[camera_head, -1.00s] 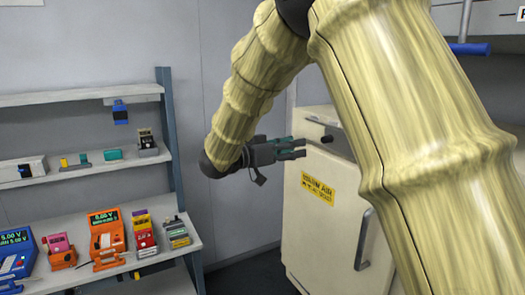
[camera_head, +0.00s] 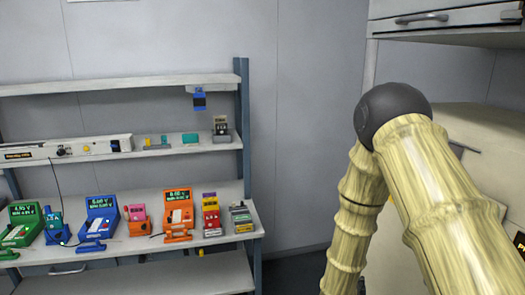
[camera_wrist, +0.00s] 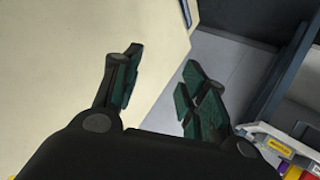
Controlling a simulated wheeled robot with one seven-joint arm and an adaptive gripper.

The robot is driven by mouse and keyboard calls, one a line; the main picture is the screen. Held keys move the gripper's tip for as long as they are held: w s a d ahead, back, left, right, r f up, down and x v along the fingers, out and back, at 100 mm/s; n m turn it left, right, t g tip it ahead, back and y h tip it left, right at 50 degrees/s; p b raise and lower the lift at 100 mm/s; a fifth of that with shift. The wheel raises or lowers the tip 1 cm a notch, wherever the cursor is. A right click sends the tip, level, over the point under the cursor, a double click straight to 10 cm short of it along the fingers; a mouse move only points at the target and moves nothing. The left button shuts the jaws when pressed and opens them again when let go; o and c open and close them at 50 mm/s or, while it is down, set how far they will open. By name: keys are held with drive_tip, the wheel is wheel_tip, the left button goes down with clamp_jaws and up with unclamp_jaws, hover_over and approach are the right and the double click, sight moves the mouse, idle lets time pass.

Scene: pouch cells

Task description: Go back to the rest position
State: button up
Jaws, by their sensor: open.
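My gripper (camera_wrist: 160,85) shows in the wrist view. Its two dark green fingers are apart and nothing is between them. In the head view my arm is folded at the right, with its elbow up, and the gripper is out of the picture. In the wrist view the gripper points down past a cream cabinet face (camera_wrist: 75,50) on the left, towards a grey floor (camera_wrist: 215,60).
A shelf unit (camera_head: 242,125) stands at the left in the head view. Its bench (camera_head: 225,187) carries a row of coloured meters, among them an orange one (camera_head: 178,210) and a blue one (camera_head: 100,215). A cream cabinet (camera_head: 480,125) stands behind my arm at the right.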

drive_tip(key=s+a+f+n+g+y, duration=0.1)
drive_tip(key=s+a+f+g+y, duration=0.15)
drive_tip(key=s+f, duration=0.85)
drive_tip(key=s+a+f+g+y, duration=0.1)
drive_tip(key=s+f+g, duration=0.1)
drive_tip(key=s, duration=0.8)
drive_tip(key=s+a+f+g+y, duration=0.1)
drive_tip(key=s+f, duration=0.4)
drive_tip(key=s, duration=0.5)
drive_tip(key=s+a+f+n+g+y, duration=0.1)
drive_tip(key=s+f+g+y, duration=0.2)
drive_tip(key=s, duration=0.8)
drive_tip(key=shift+f+g, duration=0.45)
drive_tip(key=shift+g, duration=0.2)
drive_tip(key=shift+w+a, duration=0.1)
